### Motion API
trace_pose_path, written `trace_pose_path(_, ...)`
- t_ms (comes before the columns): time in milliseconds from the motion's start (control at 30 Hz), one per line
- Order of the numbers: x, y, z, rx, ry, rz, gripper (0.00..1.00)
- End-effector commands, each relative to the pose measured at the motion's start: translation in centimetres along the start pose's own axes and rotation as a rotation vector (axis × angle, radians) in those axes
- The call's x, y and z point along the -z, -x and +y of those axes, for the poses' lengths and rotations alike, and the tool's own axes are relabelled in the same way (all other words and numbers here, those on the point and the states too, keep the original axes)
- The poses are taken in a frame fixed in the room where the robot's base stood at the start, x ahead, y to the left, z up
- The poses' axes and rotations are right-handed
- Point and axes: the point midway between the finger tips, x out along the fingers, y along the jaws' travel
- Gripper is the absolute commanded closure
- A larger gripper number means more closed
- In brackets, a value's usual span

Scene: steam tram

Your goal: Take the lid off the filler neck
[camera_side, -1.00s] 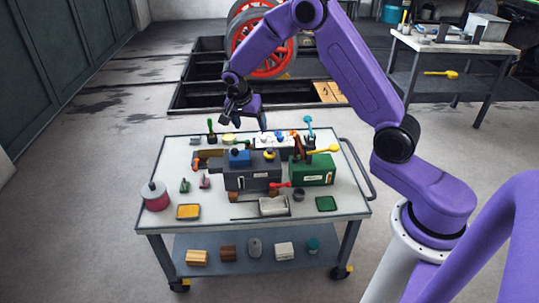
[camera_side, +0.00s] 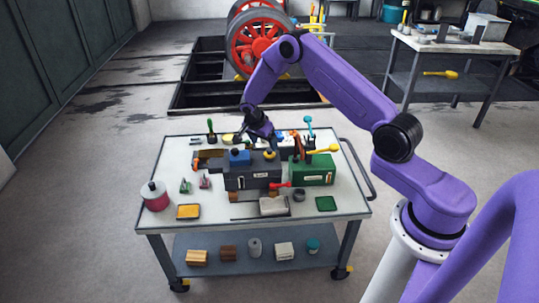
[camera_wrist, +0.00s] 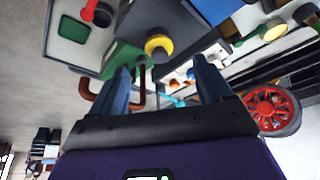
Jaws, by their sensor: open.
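A small round yellow piece with a dark centre (camera_side: 269,155), apparently the lid on the filler neck, sits on top of the dark grey box (camera_side: 262,180). In the wrist view the round yellow lid (camera_wrist: 158,47) shows ahead of the fingers and a little left of the middle. My gripper (camera_side: 264,143) is just above and behind the lid in the side view. In the wrist view my gripper (camera_wrist: 163,75) has its two fingers well apart, with nothing between them. The neck under the lid is hidden.
A blue block (camera_side: 239,157) stands left of the lid on the same box. A green box (camera_side: 314,172) with a brown upright piece and a yellow-ended handle (camera_side: 326,150) stands close on the right. A pink pot (camera_side: 154,197) is at the trolley's left. Small parts crowd the back.

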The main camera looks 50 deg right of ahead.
Motion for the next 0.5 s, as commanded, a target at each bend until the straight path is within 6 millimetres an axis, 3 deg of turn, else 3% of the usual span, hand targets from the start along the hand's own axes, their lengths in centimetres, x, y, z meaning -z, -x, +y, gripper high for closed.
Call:
trace_pose_path(267,0.1,-1.8,0.1,-0.001,-0.002,0.000,0.21)
trace_pose_path(500,0.5,-5.1,0.1,-0.001,-0.002,-0.001,0.21)
